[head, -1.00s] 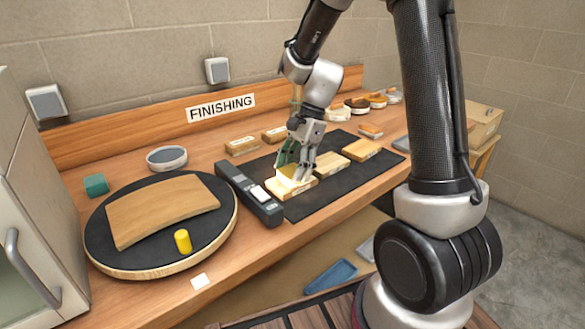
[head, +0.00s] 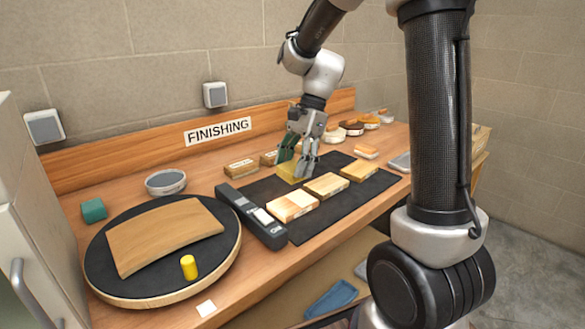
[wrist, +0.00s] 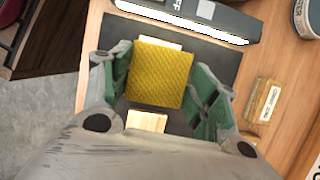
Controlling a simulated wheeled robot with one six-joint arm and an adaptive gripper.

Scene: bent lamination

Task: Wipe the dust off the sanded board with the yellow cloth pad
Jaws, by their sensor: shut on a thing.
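My gripper (head: 297,166) is shut on the yellow cloth pad (head: 290,175), just behind a row of three small wooden boards on the dark mat. The pad also shows between the green-lined fingers in the wrist view (wrist: 160,75). The left board (head: 292,206) looks pale; the middle board (head: 326,185) and right board (head: 360,170) lie beside it. In the wrist view the pad hides part of what lies below. I cannot tell which board is the sanded one, how much dust is left, or whether the pad touches the mat.
A grey-black tool (head: 250,217) lies along the mat's left edge. A round black turntable (head: 225,262) holds a curved wooden board (head: 165,236) and a yellow cylinder (head: 189,267). Labelled blocks (head: 240,168) stand behind the mat (head: 325,215). Several round pads line the back right.

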